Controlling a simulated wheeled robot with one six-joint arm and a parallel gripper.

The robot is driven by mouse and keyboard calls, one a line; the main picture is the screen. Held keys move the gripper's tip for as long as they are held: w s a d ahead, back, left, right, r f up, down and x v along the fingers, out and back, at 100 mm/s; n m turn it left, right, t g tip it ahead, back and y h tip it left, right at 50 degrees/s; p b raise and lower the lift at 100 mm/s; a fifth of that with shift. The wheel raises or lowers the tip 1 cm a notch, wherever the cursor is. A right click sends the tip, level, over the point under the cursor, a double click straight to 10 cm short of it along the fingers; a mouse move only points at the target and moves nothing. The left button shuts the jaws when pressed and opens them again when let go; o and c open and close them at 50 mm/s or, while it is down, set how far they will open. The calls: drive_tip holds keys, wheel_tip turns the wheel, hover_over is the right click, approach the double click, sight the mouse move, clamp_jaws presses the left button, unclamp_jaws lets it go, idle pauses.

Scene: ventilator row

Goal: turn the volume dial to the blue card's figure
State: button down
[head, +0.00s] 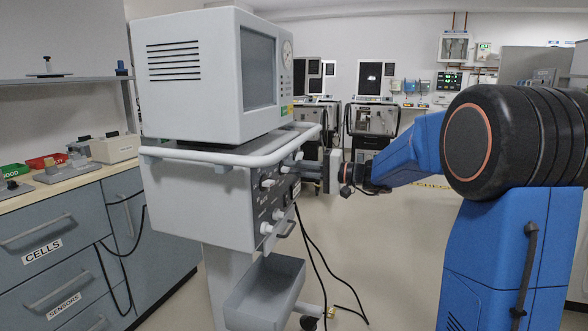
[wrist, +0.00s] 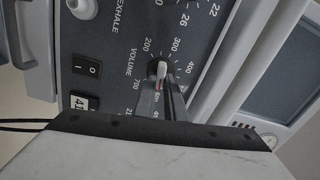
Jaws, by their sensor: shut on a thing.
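The volume dial (wrist: 161,68) is a small pale knob with a reddish mark on the grey front panel. In the wrist view it sits between the two fingertips of my gripper (wrist: 161,84), which is shut on it. Figures around it include 200, 300, 400 and 700; the fingers cover part of the scale. I cannot tell exactly which figure the dial points to. In the head view my gripper (head: 312,172) reaches the ventilator panel (head: 279,210) from the right, and the dial cannot be made out there. I cannot identify a blue card in either view.
A white rail (head: 235,158) runs above the panel. A grey tray (head: 265,290) and black cables (head: 318,265) are below. Drawers (head: 50,235) stand left.

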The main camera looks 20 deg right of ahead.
idle(0.4)
drive_tip(key=c, duration=1.8)
unclamp_jaws()
drive_tip(key=shift+d, duration=0.1)
drive_tip(key=v, duration=1.7)
drive_tip(key=shift+s+d, duration=0.1)
drive_tip(key=shift+d, duration=0.05)
